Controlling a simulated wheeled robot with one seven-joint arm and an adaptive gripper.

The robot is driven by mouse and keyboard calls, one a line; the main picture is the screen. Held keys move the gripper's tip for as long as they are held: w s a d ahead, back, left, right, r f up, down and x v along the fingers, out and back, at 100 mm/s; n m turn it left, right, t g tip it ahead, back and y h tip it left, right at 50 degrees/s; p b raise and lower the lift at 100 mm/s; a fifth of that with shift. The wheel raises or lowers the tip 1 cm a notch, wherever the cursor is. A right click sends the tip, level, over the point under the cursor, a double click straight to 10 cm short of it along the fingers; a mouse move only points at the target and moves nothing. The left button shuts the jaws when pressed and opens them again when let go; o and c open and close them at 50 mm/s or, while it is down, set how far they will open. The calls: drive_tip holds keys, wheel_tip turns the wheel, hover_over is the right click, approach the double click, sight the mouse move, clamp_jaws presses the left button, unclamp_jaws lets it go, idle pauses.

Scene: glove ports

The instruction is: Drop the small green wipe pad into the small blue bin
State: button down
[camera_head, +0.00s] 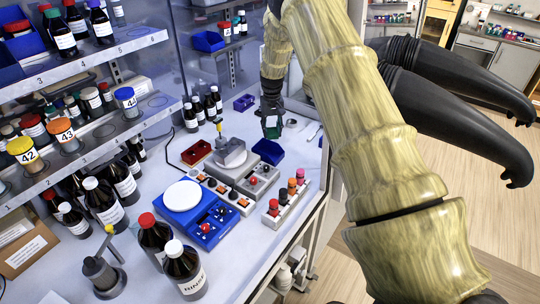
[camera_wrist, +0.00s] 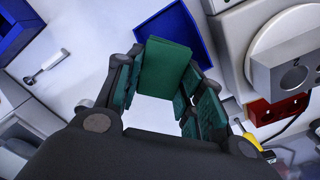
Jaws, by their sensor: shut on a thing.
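The small green wipe pad (camera_wrist: 166,68) is a flat dark green piece between the finger ends in the wrist view. My gripper (camera_wrist: 168,88) is shut on it, and its finger linings are green too. In the head view my gripper (camera_head: 271,128) hangs above the bench, just behind a small blue bin (camera_head: 268,151). The pad is hard to tell from the fingers there. In the wrist view a blue bin (camera_wrist: 193,38) lies below and beyond the pad, which covers part of it. The pad appears to be above the bin's near side.
A rack of coloured-cap vials (camera_head: 285,200) is in front. Another dark blue bin (camera_head: 245,102) sits further back. Bottle shelves (camera_head: 85,65) line the left.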

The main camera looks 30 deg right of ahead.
drive_tip(key=c, duration=0.8)
unclamp_jaws()
drive_tip(key=shift+f, duration=0.1)
wheel_tip(320, 180, up, 12)
drive_tip(key=shift+f, duration=0.1)
idle(0.3)
